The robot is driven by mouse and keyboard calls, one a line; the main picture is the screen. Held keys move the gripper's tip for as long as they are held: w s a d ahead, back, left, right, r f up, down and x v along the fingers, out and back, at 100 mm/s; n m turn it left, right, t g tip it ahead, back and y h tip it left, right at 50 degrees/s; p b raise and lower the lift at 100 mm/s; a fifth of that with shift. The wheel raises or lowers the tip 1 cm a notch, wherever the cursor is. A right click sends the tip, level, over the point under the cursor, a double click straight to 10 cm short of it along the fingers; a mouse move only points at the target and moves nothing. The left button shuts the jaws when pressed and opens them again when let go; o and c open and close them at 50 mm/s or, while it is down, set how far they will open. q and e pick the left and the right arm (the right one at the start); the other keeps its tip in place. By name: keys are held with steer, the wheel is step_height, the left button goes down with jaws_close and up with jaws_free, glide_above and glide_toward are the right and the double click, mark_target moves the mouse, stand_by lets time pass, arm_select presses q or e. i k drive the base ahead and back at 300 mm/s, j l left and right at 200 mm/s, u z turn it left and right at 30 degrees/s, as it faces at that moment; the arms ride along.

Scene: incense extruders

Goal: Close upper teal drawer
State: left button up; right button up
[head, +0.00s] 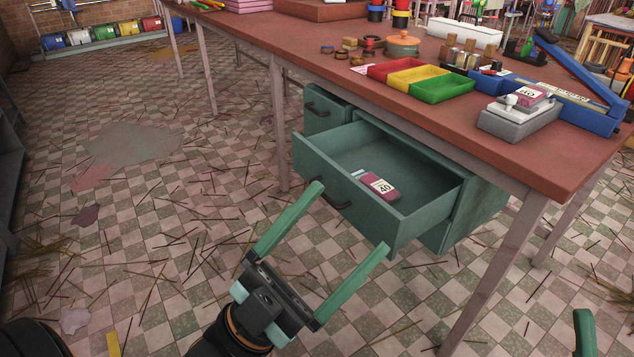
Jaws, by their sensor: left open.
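The teal drawer (400,220) hangs under the red-brown table and is pulled well out of its teal cabinet (478,212). It has a dark handle (334,198) on its front panel. A small pink box marked 40 (377,186) lies inside it. My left gripper (350,216) is open and empty, its two green fingers spread and pointing toward the drawer front. In the picture its fingertips come close to the front panel; I cannot tell whether they touch it. Only one green finger of my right gripper (585,332) shows at the lower right edge.
A shut teal front with a handle (325,112) is left of the open drawer. The table (300,50) holds red, yellow and green trays (420,80), a grey scale (518,118) and a blue tool (585,80). A table leg (495,270) stands to the right. Straw litters the checkered floor.

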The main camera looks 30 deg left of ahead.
mark_target(430, 192)
steer(key=i+u, duration=0.55)
steer(key=u, duration=0.15)
steer(key=i+l+u, duration=0.2)
steer(key=u, duration=0.2)
steer(key=i+l+z, duration=0.15)
steer(key=l, duration=0.25)
